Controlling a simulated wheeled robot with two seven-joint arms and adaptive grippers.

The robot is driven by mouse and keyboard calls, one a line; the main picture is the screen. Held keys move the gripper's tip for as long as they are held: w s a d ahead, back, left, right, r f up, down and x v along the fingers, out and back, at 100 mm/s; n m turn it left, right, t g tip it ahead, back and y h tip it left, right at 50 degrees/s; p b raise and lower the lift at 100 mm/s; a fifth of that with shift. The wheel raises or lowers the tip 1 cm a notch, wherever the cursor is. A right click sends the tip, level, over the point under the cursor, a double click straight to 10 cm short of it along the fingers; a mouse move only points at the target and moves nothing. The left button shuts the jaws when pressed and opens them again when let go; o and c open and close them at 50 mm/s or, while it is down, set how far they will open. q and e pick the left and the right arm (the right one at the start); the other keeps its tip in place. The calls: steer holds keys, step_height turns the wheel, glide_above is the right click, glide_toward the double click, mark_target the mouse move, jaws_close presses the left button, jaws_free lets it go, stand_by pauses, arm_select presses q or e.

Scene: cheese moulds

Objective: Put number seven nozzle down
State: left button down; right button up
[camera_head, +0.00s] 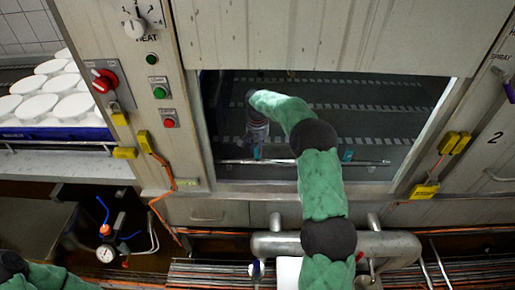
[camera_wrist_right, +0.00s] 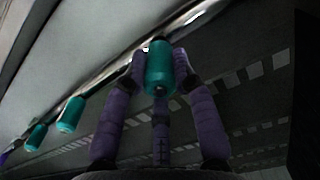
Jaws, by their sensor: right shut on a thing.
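My right gripper (camera_head: 256,146) reaches through the machine opening, fingers down at the spray bar (camera_head: 310,162). In the right wrist view its purple fingers (camera_wrist_right: 160,60) are shut around a teal nozzle (camera_wrist_right: 159,72). The nozzle is at the metal bar; I cannot tell whether it is attached to the bar or only touching it. No number is readable on it. Two more teal nozzles (camera_wrist_right: 71,115) (camera_wrist_right: 36,137) hang along the bar at the left. Another teal nozzle (camera_head: 347,155) shows right of my arm in the head view. My left gripper is out of view.
The opening's metal frame (camera_head: 200,130) surrounds my right arm. Dark slatted belt (camera_head: 390,100) lies behind the bar. A horizontal pipe (camera_head: 395,246) runs below. White moulds (camera_head: 35,107) stand in a blue tray at left. Control knobs (camera_head: 104,80) are on the left panel.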

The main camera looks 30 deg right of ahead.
mark_target(257, 146)
steer(key=shift+f, duration=0.5)
steer(key=o, duration=1)
step_height(257, 146, up, 9)
steer(key=p, duration=0.3)
steer(key=shift+f, duration=0.1)
